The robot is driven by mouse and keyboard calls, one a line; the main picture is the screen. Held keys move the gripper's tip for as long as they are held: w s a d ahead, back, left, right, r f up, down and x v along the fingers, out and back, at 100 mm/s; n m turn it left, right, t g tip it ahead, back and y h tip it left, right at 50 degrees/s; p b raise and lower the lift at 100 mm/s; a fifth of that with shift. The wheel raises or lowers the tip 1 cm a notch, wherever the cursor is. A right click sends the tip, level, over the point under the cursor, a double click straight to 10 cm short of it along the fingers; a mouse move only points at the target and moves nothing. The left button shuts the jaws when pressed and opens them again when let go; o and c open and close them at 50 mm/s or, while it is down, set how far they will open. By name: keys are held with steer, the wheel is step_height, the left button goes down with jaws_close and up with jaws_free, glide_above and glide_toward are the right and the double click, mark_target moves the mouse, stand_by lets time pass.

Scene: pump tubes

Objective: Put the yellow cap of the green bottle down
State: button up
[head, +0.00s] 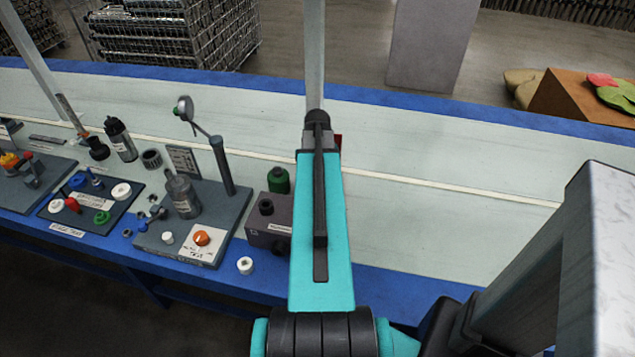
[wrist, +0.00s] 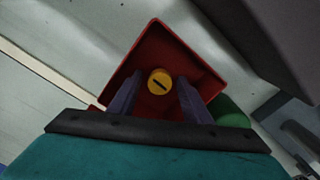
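The yellow cap (wrist: 159,82), with a dark slot across its face, is inside a square red tray (wrist: 207,62) in the wrist view. My gripper (wrist: 160,77) has one finger on each side of the cap, with a narrow gap at both sides, so it looks open. I cannot tell for sure whether the cap rests on the tray floor. The green bottle (head: 278,180) stands by a dark block in the head view. A green rounded shape (wrist: 230,112) beside the tray shows in the wrist view. In the head view my arm hides the cap and the gripper.
A dark block (head: 262,228) with holes stands left of my arm. A grey stand with a gauge post (head: 222,165) and a dark grey bottle (head: 183,196) is further left. A white ring (head: 245,265) lies near the table's front edge. The table (head: 440,215) right of my arm is clear.

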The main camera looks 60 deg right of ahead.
steer(key=shift+r, duration=0.2)
step_height(320, 180, up, 12)
stand_by(1.2)
stand_by(0.7)
